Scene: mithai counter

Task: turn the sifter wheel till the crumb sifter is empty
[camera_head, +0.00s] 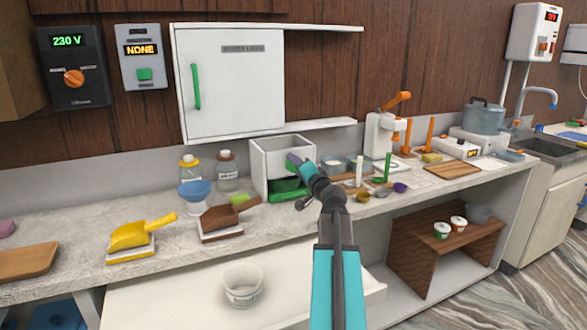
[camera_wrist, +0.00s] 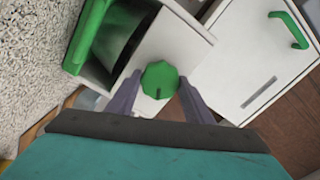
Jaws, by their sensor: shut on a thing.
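The crumb sifter (camera_head: 262,160) is an open-topped white box on the counter, with a green tray (camera_head: 284,188) low in its front. The tray also shows in the wrist view (camera_wrist: 88,35) at the upper left. The sifter wheel (camera_wrist: 159,80) is a faceted green knob with a dark mark, on the sifter's white side. My gripper (camera_wrist: 158,84) has one finger on either side of the wheel and is shut on it. In the head view my gripper (camera_head: 298,163) is at the sifter's right side and hides the wheel. I cannot see what is inside the sifter.
A yellow scoop (camera_head: 140,234) and a brown scoop (camera_head: 225,215) lie left of the sifter. Jars (camera_head: 228,175) stand behind them. Small bowls (camera_head: 362,165) and a green upright tool (camera_head: 387,168) stand close on the right. A white cabinet (camera_head: 225,90) hangs above.

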